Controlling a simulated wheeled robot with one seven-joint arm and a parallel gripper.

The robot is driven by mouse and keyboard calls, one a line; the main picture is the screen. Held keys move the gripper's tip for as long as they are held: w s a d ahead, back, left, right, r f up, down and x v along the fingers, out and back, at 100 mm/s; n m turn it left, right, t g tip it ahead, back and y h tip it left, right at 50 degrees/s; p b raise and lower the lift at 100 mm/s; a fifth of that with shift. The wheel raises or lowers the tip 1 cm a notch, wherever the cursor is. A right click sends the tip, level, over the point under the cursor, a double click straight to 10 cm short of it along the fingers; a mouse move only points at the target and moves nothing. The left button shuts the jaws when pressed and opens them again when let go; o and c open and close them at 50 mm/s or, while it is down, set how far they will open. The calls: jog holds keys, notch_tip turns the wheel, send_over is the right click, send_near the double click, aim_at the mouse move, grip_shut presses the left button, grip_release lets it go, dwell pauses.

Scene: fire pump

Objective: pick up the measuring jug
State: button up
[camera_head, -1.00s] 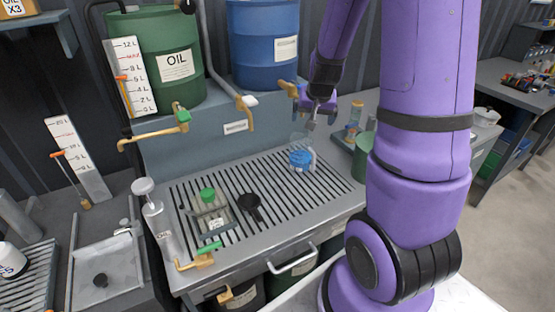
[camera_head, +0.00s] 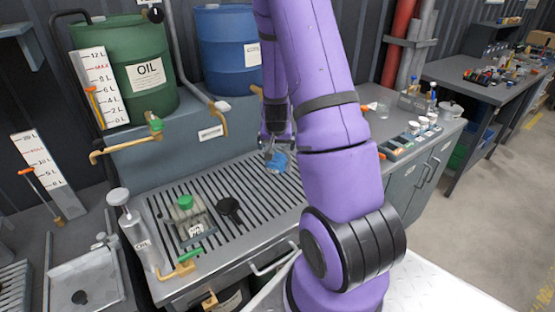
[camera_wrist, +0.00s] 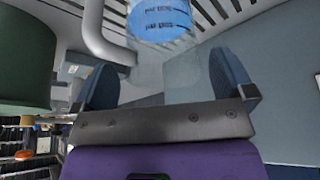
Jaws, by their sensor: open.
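A small vessel with a bright blue part (camera_head: 278,162), which I take to be the measuring jug, stands on the slatted drain top, partly hidden by my arm. In the wrist view its blue part with dark lettering (camera_wrist: 160,20) shows at the top edge, beyond the fingertips. A faint see-through shape lies between and behind the fingers; I cannot tell whether it belongs to the jug. My gripper (camera_wrist: 165,85) is open, its two blue-grey fingers apart with nothing clearly held. In the head view my gripper (camera_head: 274,148) is low, right by the blue part; contact cannot be told.
A green oil drum (camera_head: 125,70) and a blue drum (camera_head: 228,52) stand behind on a raised ledge with brass taps. A green-capped can (camera_head: 190,216) and a black funnel (camera_head: 230,208) are on the drain top (camera_head: 262,205). Several small containers stand at right.

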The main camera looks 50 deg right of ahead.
aim_at(280, 159)
jog(key=shift+x, duration=2.05)
jog(key=shift+a, duration=0.15)
jog(key=c, duration=0.9)
jog(key=shift+r, duration=0.15)
